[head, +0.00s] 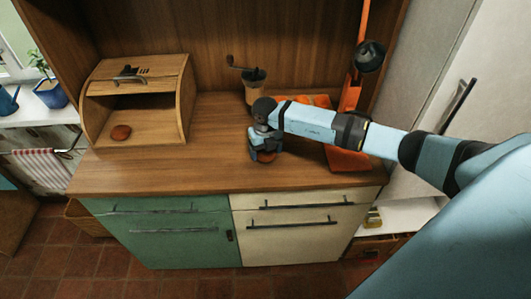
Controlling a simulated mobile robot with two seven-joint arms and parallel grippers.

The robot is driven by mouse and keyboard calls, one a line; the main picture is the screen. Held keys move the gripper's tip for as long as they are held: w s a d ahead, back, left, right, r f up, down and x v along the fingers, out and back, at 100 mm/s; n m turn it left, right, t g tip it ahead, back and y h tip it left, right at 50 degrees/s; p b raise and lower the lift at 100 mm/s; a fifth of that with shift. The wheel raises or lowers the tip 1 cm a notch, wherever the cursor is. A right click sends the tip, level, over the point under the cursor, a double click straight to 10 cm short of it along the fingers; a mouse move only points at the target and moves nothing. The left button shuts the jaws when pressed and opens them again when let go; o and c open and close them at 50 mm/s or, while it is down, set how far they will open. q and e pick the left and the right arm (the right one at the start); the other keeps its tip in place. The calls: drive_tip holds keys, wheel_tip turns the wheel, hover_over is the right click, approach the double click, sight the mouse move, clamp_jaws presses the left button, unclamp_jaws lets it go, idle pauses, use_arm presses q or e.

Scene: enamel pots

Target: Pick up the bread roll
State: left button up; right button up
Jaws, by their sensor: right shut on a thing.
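My right gripper (265,152) points down at the wooden counter (200,170), right of its middle. It is shut on a small reddish-brown bread roll (266,157), mostly hidden by the fingers. The roll is at or just above the counter top; I cannot tell if it still touches. My left gripper is not in view.
A coffee grinder (254,88) stands behind my right gripper. An orange stand (348,160) with a dark round head stands to the right, partly behind my arm, near orange items (318,100). The counter between bread box and gripper is clear.

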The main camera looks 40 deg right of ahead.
wheel_tip(320, 180, up, 19)
drive_tip(key=b, duration=0.2)
drive_tip(key=s+a+m+p, duration=0.4)
drive_tip(key=s+a+m, duration=0.1)
drive_tip(key=m, duration=1.1)
drive_tip(key=s+a+r+m+p, duration=0.1)
drive_tip(key=s+a+m+p, duration=0.3)
drive_tip(key=m, duration=1.3)
drive_tip(key=s+a, duration=0.2)
drive_tip(key=a, duration=0.1)
drive_tip(key=shift+a+r, duration=0.25)
drive_tip(key=shift+r, duration=0.05)
drive_tip(key=shift+d, duration=0.1)
